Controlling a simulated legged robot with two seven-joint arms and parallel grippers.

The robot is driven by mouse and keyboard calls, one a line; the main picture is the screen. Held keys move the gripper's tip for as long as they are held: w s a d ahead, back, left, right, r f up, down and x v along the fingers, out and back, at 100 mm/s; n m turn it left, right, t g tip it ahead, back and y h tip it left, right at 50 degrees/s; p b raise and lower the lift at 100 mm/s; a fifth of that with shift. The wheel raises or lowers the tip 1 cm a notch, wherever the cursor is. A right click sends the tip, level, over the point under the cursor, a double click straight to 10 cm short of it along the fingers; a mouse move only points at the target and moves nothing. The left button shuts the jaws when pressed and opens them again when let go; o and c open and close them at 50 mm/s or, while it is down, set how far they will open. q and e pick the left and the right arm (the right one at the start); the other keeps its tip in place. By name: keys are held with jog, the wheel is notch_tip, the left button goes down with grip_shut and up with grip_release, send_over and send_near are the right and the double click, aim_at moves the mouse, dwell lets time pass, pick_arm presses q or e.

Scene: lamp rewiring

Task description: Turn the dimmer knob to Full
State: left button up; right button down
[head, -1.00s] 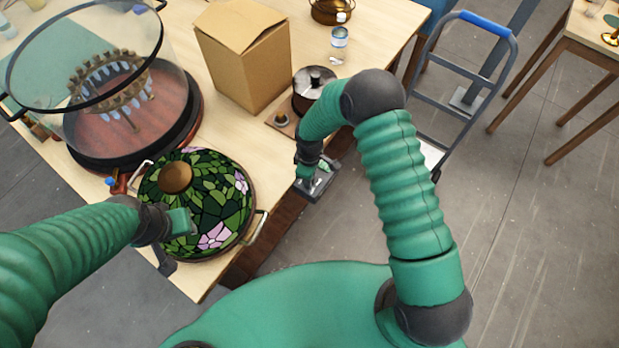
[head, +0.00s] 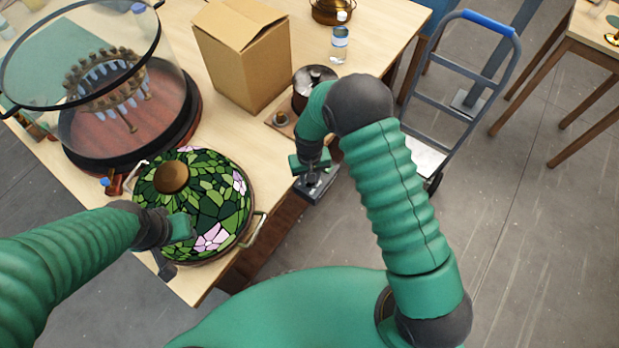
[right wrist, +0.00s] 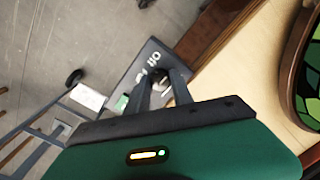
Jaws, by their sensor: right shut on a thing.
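The dimmer panel (head: 318,190) is a small dark grey plate at the table's front edge, below my right gripper (head: 310,175). In the right wrist view the panel (right wrist: 143,62) carries white "Off" lettering and a green patch (right wrist: 122,102). My right gripper's two dark fingers (right wrist: 163,90) are closed around the dimmer knob, which they mostly hide. I cannot read which mark the knob points to. My left gripper (head: 168,230) is at the stained-glass lampshade (head: 205,195); its fingers are not clear enough to tell their state.
A cardboard box (head: 240,55), a dark lidded pot (head: 312,80) and a water bottle (head: 340,40) stand on the table behind. A large glass-walled vessel (head: 125,100) stands at the left. A hand truck (head: 450,90) is on the floor to the right.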

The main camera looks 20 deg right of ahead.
jog(key=m, duration=0.3)
jog(key=shift+w+r+m, duration=0.2)
jog(key=shift+w+m, duration=0.15)
jog(key=shift+m, duration=0.05)
jog(key=m, duration=0.2)
jog(key=shift+m, duration=0.4)
jog(key=m, duration=0.6)
jog(key=shift+p, duration=0.35)
jog(key=m+p, duration=0.1)
jog(key=m, duration=0.5)
jog(key=shift+r+m+p, duration=0.1)
jog(key=shift+m+p, duration=0.2)
jog(key=m+p, duration=0.1)
jog(key=m, duration=0.4)
jog(key=shift+m, duration=0.3)
